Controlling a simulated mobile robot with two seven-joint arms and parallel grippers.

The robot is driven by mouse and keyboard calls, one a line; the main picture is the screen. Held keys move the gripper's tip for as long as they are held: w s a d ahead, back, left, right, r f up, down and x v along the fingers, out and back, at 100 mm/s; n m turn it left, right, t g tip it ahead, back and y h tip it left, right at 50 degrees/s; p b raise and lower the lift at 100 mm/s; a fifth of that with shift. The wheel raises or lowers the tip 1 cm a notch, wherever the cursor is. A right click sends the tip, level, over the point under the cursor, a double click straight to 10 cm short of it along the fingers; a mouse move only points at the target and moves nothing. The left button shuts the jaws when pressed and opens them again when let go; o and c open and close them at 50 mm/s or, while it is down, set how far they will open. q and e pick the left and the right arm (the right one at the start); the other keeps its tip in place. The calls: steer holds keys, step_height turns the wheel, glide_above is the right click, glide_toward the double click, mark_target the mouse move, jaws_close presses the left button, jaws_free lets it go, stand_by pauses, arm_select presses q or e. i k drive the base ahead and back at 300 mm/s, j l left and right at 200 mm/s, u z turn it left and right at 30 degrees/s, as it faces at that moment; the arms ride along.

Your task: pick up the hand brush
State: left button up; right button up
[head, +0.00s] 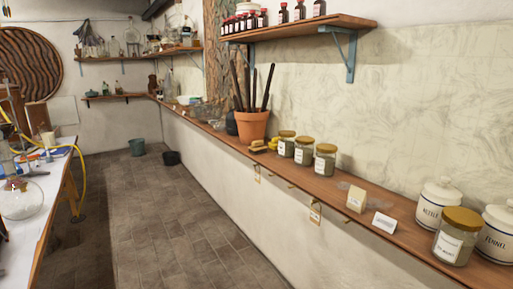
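I cannot make out a hand brush with certainty. Small yellow-brown items (258,147) lie on the long wooden wall shelf (335,193), just in front of a terracotta pot (251,127). They are too small to tell whether one is a hand brush. Neither of my grippers shows in the head view.
Several gold-lidded jars (325,161), a small card (384,222) and white lidded canisters (436,204) stand along the shelf. A cluttered table (40,200) is at the left.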

mark_target(258, 146)
steer(key=i+j+z, duration=0.1)
steer(key=i+j, duration=1)
steer(key=i+j+z, duration=0.15)
steer(key=i+j, duration=1.05)
